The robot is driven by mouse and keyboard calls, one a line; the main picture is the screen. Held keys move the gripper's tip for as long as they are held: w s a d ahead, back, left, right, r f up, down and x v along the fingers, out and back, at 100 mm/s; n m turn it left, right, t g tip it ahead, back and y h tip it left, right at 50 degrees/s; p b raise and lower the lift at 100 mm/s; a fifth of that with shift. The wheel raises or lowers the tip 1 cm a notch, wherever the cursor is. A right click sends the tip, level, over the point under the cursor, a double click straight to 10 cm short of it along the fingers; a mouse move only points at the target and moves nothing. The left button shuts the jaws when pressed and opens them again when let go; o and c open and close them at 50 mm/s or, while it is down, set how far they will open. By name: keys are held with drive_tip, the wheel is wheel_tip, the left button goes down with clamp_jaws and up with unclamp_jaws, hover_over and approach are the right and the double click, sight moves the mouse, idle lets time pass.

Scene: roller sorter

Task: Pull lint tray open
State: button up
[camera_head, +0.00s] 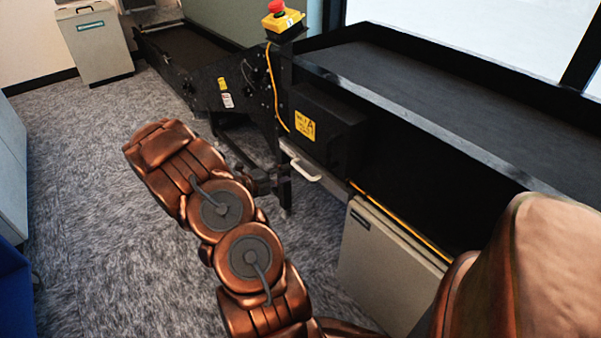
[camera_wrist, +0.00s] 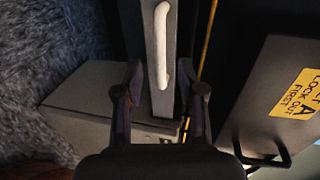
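The lint tray (camera_wrist: 165,110) shows in the wrist view as a narrow grey front with a white bar handle (camera_wrist: 162,45) running lengthwise. In the head view the pale handle (camera_head: 306,172) sticks out low on the black conveyor machine, under a black box with a yellow label. My gripper (camera_wrist: 160,72) is open, with one finger on each side of the grey front, near the handle's closer end. I cannot tell whether the fingers touch anything. In the head view my gripper (camera_head: 265,183) is dark, partly hidden by my copper arm, and just left of the handle.
A black lockout box (camera_head: 325,128) sits above the handle. A grey bin (camera_head: 385,265) stands under the conveyor at right; another bin (camera_head: 100,45) is far left. A red emergency button (camera_head: 277,7) tops the machine. Carpet (camera_head: 90,190) at left is clear.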

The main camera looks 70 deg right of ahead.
sight(300, 168)
drive_tip(key=shift+b+x, duration=0.9)
drive_tip(key=shift+x, duration=2.4)
drive_tip(key=shift+c, duration=0.3)
clamp_jaws()
drive_tip(key=shift+d, duration=0.1)
drive_tip(key=shift+a, duration=0.2)
